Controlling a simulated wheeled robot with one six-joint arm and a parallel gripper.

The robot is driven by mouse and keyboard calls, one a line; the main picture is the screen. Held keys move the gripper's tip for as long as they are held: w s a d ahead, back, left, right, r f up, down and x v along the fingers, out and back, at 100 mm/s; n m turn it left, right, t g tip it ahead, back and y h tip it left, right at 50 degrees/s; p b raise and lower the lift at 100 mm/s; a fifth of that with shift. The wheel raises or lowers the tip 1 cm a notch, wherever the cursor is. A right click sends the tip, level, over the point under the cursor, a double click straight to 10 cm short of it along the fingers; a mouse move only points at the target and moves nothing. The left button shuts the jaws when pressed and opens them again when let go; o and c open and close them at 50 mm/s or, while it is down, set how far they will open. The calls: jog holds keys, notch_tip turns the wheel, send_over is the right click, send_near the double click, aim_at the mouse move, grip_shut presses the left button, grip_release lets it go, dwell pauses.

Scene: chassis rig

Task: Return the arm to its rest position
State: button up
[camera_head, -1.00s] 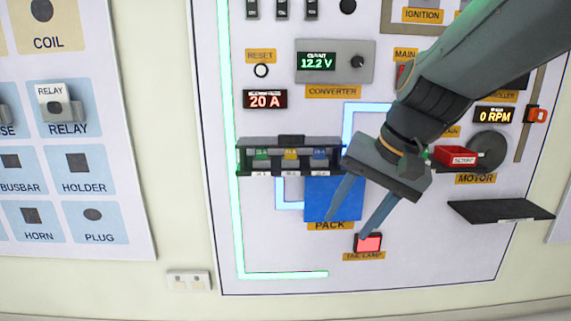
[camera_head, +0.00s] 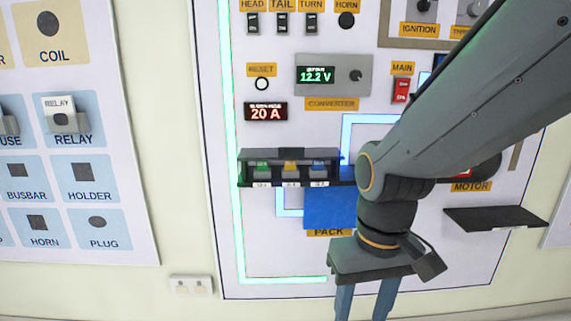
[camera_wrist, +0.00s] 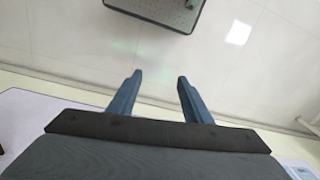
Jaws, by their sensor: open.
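My gripper (camera_head: 366,301) hangs low in front of the panel in the head view, with its blue fingers pointing down and running past the bottom edge. The fingers are apart and nothing is between them. In the wrist view my gripper (camera_wrist: 158,80) also shows two spread, empty fingers over a pale floor. My arm reaches in from the upper right and bends down at the wrist. It hides the tail lamp and most of the motor area of the panel (camera_head: 270,220).
A black fuse holder (camera_head: 245,170) with coloured fuses and a black shelf (camera_head: 495,218) stick out from the panel. The blue pack (camera_head: 325,207) is beside my wrist. A parts board (camera_head: 120,200) with a relay (camera_head: 59,115) is at left. A dark-topped platform (camera_wrist: 165,12) shows in the wrist view.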

jog(key=d+r+m+p, duration=0.2)
jog(key=d+r+p, duration=0.4)
jog(key=p, duration=0.6)
jog(key=shift+s+d+r, duration=0.25)
jog(key=shift+d+r, duration=0.15)
jog(key=shift+d, duration=0.1)
